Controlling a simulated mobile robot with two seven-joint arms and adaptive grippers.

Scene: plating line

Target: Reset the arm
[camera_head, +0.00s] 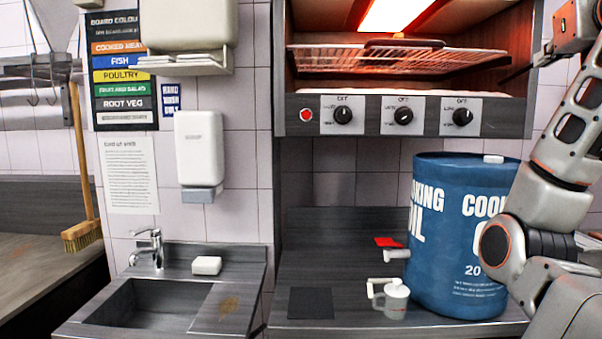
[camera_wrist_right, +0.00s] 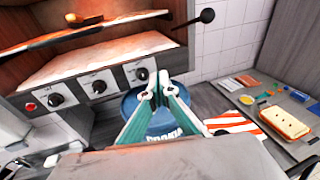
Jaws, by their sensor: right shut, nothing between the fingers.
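My right arm (camera_head: 570,150) rises along the right edge in the head view, with its upper part at the top right corner beside the heated cabinet. In the right wrist view my right gripper (camera_wrist_right: 158,90) has its pale green fingers together, with nothing between them. The fingers appear in front of the blue oil drum (camera_wrist_right: 160,122), below the cabinet's knobs. The drum also stands upright on the counter in the head view (camera_head: 440,235), partly behind my right arm. My left gripper is not in view.
The cabinet (camera_head: 375,130) with a wire rack hangs above the counter (camera_head: 335,230). A white mug (camera_head: 396,300) stands beside the drum. A sink (camera_head: 150,305) is at left. In the wrist view, a striped cloth (camera_wrist_right: 232,122) and a tray of food (camera_wrist_right: 285,122) lie at right.

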